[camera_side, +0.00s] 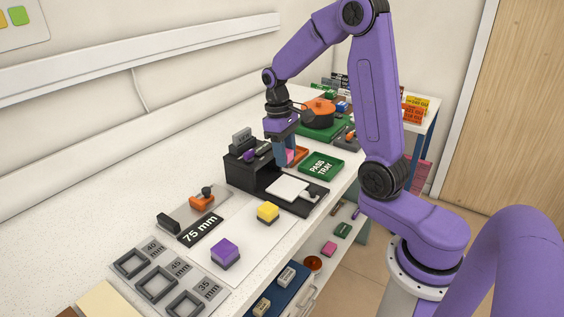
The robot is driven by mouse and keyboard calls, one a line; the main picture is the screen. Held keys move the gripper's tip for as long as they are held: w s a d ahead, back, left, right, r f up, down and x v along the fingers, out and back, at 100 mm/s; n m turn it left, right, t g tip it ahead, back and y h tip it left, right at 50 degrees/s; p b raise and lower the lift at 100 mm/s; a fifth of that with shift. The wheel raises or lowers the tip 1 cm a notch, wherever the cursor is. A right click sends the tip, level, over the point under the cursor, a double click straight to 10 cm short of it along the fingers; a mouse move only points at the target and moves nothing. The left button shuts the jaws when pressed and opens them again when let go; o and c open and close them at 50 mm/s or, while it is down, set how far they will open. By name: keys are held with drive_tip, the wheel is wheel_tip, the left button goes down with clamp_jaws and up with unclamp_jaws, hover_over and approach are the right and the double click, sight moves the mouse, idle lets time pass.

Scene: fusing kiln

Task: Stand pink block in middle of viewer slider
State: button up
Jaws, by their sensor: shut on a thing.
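My gripper (284,160) points down beside the black viewer (240,172) and is shut on the pink block (290,156). Only part of the pink block shows between the fingers. The viewer slider (288,188), a pale plate on a black base with a dark knob, sticks out to the right of the viewer box. The plate looks empty. The pink block is above and behind the slider in the picture; its exact height over it is hard to tell.
A yellow block (268,211) and a purple block (225,251) stand in front. A gauge marked 75 mm (198,230) lies to the left.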

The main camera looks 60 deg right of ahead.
drive_tip(key=shift+w+d+f+m, duration=0.1)
drive_tip(key=shift+d+f+m, duration=0.1)
drive_tip(key=shift+d, duration=0.2)
drive_tip(key=shift+w+d+f+m, duration=0.1)
drive_tip(key=shift+d+m, duration=0.1)
drive_tip(key=shift+d, duration=0.15)
drive_tip(key=shift+f, duration=3.6)
drive_tip(key=shift+f, duration=0.3)
drive_tip(key=o, duration=1.1)
drive_tip(key=shift+c, duration=0.2)
drive_tip(key=shift+r, duration=0.1)
drive_tip(key=shift+r, duration=3.4)
